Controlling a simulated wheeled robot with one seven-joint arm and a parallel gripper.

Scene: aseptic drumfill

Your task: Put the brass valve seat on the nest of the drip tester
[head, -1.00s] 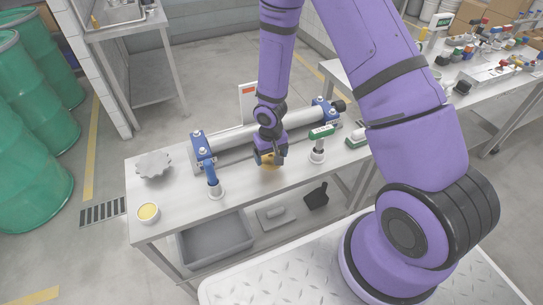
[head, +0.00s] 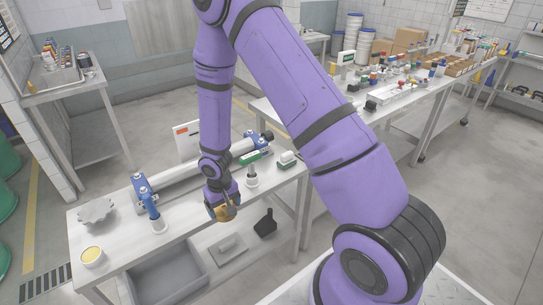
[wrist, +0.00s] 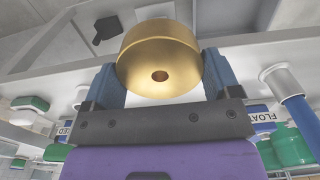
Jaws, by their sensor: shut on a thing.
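My gripper (head: 222,207) is shut on the brass valve seat (head: 225,213), near the front edge of the steel bench in the head view. In the wrist view the valve seat (wrist: 160,60) is a thick brass disc with a small central hole, held between two blue fingers (wrist: 160,85). The fingers hide part of its sides. I cannot tell for certain which thing is the drip tester, and no nest can be made out. A small device with a green display (head: 346,57) stands on the far bench.
The near bench (head: 185,228) carries a blue-handled fitting (head: 150,205), a green-topped fitting (head: 250,158), a long grey cylinder (head: 185,172) and a yellow-filled cup (head: 92,256). A far bench on the right holds many small coloured parts. Open floor lies between.

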